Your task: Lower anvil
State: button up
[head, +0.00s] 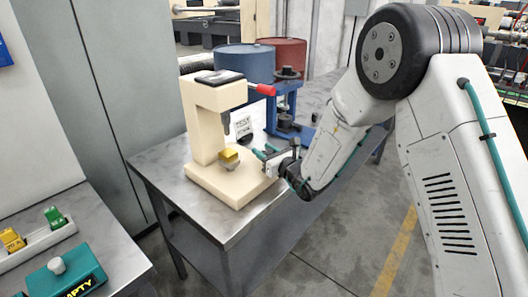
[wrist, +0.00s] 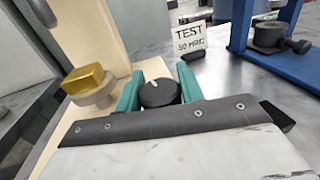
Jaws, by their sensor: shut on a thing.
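A cream press (head: 207,121) stands on a metal table, with a red-gripped lever at its upper right. On its base, under the dark ram (head: 226,122), is a small round metal anvil (head: 230,165) with a gold-yellow block (head: 229,155) on top. The block also shows in the wrist view (wrist: 84,78), above the anvil (wrist: 98,97). My gripper (head: 264,151) is at the right side of the press base. In the wrist view its teal fingers are shut on a black round knob (wrist: 159,93) with a white mark. The knob's lower part is hidden.
A white sign reading TEST (wrist: 190,38) stands behind the knob. A blue stand (head: 287,112) is farther back on the table (head: 226,236). Blue (head: 243,62) and red (head: 287,57) barrels stand behind. A teal box (head: 66,280) is at lower left.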

jog(key=o, duration=1)
jog(key=v, duration=0.7)
jog(key=shift+s+d, duration=0.25)
jog(key=shift+d, duration=0.05)
